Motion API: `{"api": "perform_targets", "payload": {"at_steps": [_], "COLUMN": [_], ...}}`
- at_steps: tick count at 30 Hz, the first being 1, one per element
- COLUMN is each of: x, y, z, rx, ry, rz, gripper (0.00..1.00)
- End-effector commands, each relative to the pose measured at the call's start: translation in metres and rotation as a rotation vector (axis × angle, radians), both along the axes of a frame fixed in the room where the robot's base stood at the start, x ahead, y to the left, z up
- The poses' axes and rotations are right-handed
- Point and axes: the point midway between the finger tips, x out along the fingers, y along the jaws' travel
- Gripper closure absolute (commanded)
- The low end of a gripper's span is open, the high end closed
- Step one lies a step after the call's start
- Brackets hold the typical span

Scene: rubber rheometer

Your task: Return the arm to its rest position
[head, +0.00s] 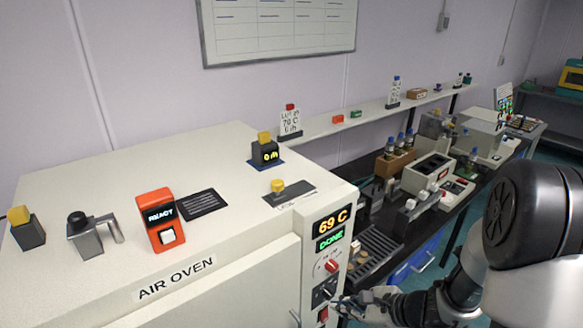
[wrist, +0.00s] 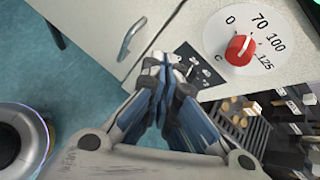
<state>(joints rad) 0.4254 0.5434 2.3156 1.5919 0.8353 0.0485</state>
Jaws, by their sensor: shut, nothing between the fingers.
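My gripper (head: 336,303) is at the lower right of the air oven's front in the head view, close to the control panel. In the wrist view, its fingers (wrist: 160,66) are shut together with nothing between them. The fingertips overlap the edge of a black switch plate (wrist: 198,70) on the oven; I cannot tell whether they touch it. My arm (head: 470,275) reaches in from the right. The air oven (head: 240,285) shows 69 C and DONE on its displays (head: 331,230). Its red dial knob (wrist: 239,50) is right of the fingers in the wrist view.
A black bench (head: 408,240) with instruments, bottles and a slotted rack (head: 375,245) runs along the wall right of the oven. An oven door handle (wrist: 131,40) is left of the fingers.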

Motion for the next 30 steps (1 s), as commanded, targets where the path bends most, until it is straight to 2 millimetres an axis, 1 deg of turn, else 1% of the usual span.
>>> {"api": "perform_targets", "payload": {"at_steps": [1, 3, 5, 6, 7, 9, 11, 12, 14, 16, 18, 21, 25, 27, 30], "x": [-0.008, -0.026, -0.044, -0.057, -0.067, -0.091, -0.112, -0.125, -0.145, -0.165, -0.182, -0.201, -0.215, -0.219, -0.222], "y": [0.017, 0.036, 0.050, 0.057, 0.061, 0.068, 0.071, 0.070, 0.067, 0.059, 0.048, 0.030, 0.008, 0.001, -0.006], "z": [0.028, 0.057, 0.078, 0.090, 0.098, 0.116, 0.128, 0.136, 0.145, 0.155, 0.165, 0.176, 0.189, 0.194, 0.197], "rx": [-0.054, -0.127, -0.195, -0.245, -0.283, -0.379, -0.467, -0.529, -0.626, -0.750, -0.876, -1.049, -1.228, -1.291, -1.337], "ry": [-0.062, -0.129, -0.184, -0.219, -0.243, -0.301, -0.345, -0.373, -0.412, -0.452, -0.485, -0.516, -0.531, -0.534, -0.532], "rz": [0.122, 0.285, 0.423, 0.512, 0.578, 0.728, 0.854, 0.933, 1.049, 1.175, 1.289, 1.420, 1.525, 1.558, 1.580], "gripper": [1.00, 1.00, 1.00, 1.00, 1.00, 1.00, 1.00, 1.00, 1.00, 1.00, 1.00, 1.00, 1.00, 1.00, 1.00]}}
